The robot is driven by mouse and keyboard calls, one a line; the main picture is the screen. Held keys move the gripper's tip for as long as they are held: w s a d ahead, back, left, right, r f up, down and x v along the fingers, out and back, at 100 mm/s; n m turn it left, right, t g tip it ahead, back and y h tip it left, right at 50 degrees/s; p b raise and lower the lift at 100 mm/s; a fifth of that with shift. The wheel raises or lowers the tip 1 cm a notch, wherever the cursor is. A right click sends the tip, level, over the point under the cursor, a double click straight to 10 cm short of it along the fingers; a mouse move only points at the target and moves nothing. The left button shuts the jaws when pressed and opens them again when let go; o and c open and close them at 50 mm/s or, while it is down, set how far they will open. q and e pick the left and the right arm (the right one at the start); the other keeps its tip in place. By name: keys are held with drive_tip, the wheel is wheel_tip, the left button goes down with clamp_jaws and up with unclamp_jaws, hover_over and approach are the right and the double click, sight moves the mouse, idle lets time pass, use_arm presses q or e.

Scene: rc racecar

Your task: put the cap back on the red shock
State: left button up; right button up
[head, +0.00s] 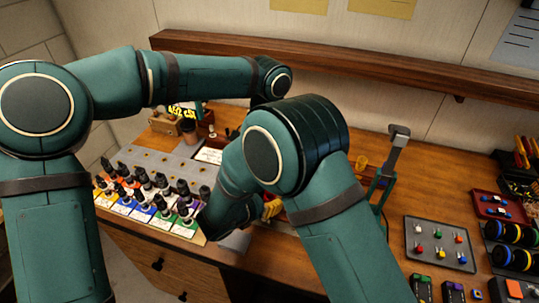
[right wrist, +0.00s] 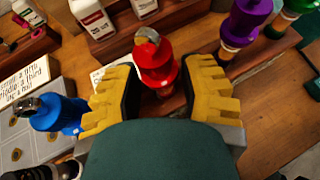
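In the right wrist view the red shock (right wrist: 157,62) stands with a grey metal top, between my right gripper's yellow fingers (right wrist: 158,95). The fingers are apart, one on each side of it, and I see no clear contact. I cannot pick out a separate cap. In the head view only a bit of yellow finger of my right gripper (head: 272,208) shows past my right arm, which hides the red shock. My left arm comes in from the left, but its gripper is not visible.
In the right wrist view a blue shock (right wrist: 55,115) is at left, and purple (right wrist: 243,25) and green (right wrist: 292,8) ones are at upper right. In the head view, rows of dark-topped bottles (head: 160,190) stand at left, and a grey tray (head: 440,245) lies at right.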

drive_tip(key=shift+o, duration=0.7)
drive_tip(key=v, duration=1.2)
drive_tip(key=shift+a, duration=0.1)
